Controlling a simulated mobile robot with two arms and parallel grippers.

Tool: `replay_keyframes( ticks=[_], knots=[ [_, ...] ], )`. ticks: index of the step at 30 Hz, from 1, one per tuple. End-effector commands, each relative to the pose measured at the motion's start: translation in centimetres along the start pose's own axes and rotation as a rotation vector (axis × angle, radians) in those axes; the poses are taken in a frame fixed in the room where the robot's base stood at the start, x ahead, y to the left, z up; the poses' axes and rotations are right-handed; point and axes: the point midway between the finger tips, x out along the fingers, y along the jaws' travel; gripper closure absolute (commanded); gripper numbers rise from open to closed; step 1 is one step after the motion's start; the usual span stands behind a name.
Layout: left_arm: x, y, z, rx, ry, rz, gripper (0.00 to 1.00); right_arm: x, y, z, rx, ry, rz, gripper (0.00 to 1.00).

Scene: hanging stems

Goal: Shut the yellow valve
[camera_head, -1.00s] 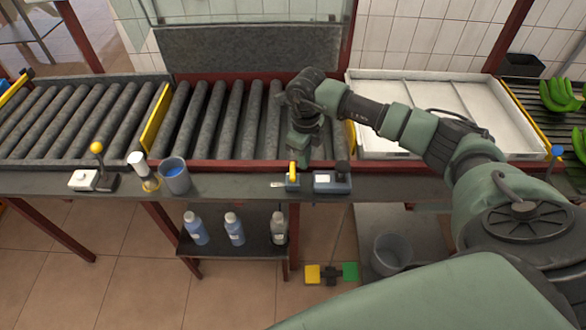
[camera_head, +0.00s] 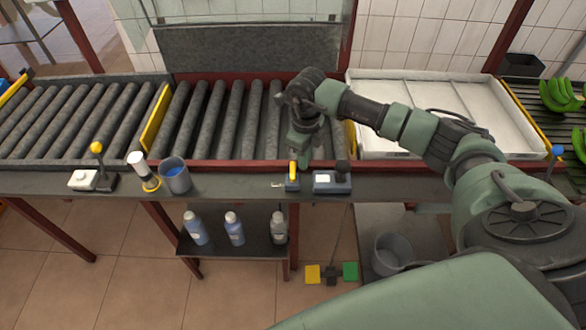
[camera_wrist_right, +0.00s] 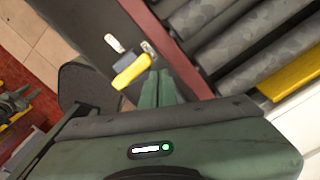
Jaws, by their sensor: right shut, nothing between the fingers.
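The yellow valve (camera_head: 293,171) sits at the front ledge of the conveyor bench. Its yellow lever points toward and away from me in the head view, above a small blue-grey body. In the right wrist view the yellow lever (camera_wrist_right: 132,71) lies just left of my fingertips, with the blue-grey body behind it. My right gripper (camera_head: 302,155) is shut and empty, pointing down just behind and slightly right of the lever. In the wrist view its green fingers (camera_wrist_right: 157,86) are close to the lever; I cannot tell whether they touch. My left gripper is not in view.
A blue-grey box with a dark knob (camera_head: 332,182) stands right of the valve. A grey cup (camera_head: 175,178) and a white-topped item (camera_head: 142,168) stand to the left. Rollers (camera_head: 215,120) lie behind, and a white tray (camera_head: 375,152) is at right.

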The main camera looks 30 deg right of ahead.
Motion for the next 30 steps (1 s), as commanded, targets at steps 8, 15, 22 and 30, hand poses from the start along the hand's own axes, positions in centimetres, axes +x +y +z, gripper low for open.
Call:
replay_keyframes(
  ticks=[8,15,22,30],
  knots=[
    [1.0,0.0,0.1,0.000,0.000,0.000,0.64,1.2,0.0,0.0,0.000,0.001,0.000,1.00],
    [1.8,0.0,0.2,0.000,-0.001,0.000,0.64,2.1,0.0,0.0,0.000,0.000,0.000,1.00],
    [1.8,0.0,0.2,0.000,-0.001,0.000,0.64,2.1,0.0,0.0,0.000,0.000,0.000,1.00],
    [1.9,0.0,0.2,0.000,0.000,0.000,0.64,2.1,0.1,0.2,0.000,0.000,0.000,1.00]
  ],
)
